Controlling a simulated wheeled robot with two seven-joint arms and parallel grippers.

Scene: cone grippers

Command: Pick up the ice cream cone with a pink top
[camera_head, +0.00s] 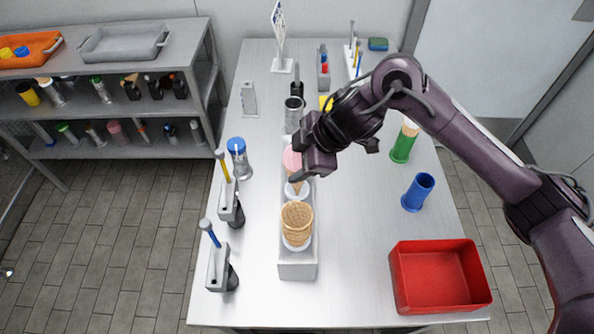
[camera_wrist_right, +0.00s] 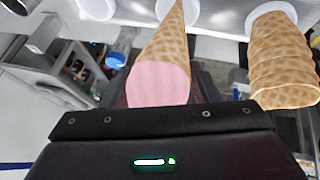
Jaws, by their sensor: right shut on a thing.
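The ice cream cone with a pink top (camera_head: 291,158) is over the grey cone stand (camera_head: 297,268) in the head view, its tip down at a white holder ring. I cannot tell whether the tip is still in the ring. My right gripper (camera_head: 295,172) is shut on this cone and partly hides it. In the right wrist view the pink top (camera_wrist_right: 158,84) shows close to the gripper body, with the waffle part running up the picture. A stack of plain waffle cones (camera_head: 297,221) stands in the near ring; it also shows in the wrist view (camera_wrist_right: 283,62). My left gripper is out of view.
A red bin (camera_head: 438,278) stands at the near right. Scoops in holders (camera_head: 222,265) and a blue-lidded jar (camera_head: 239,158) are left. Table is clear between stand and bin.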

